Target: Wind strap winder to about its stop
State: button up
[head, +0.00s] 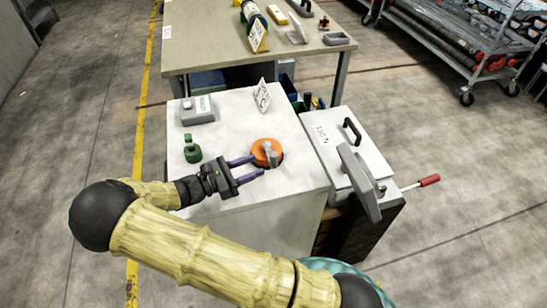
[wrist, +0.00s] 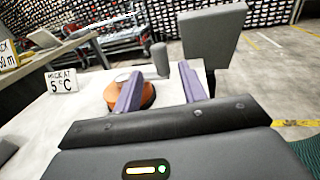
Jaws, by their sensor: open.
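An orange disc (head: 260,159) with an upright grey knob (head: 270,151) lies on the white cabinet top (head: 230,120); it looks like the strap winder. My gripper (head: 258,166) is open and empty, its two purple fingers reaching from the left towards the disc's near side. In the wrist view the left finger covers part of the orange disc (wrist: 114,94). The grey knob (wrist: 160,59) stands beyond and between the open fingertips (wrist: 160,73). I cannot tell whether a finger touches the disc.
A green knob (head: 193,153) and a grey box (head: 197,110) sit left on the cabinet. A sign (head: 263,95) stands at the back. A white-topped unit (head: 345,150) with a grey panel (head: 360,183) and red-handled lever (head: 429,180) adjoins on the right.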

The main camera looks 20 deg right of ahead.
aim_at(274, 158)
jog(key=d, duration=0.3)
jog(key=w+d, duration=0.1)
jog(key=d, duration=0.3)
jog(key=shift+w+d, duration=0.15)
jog(key=shift+w, duration=0.05)
grip_shut()
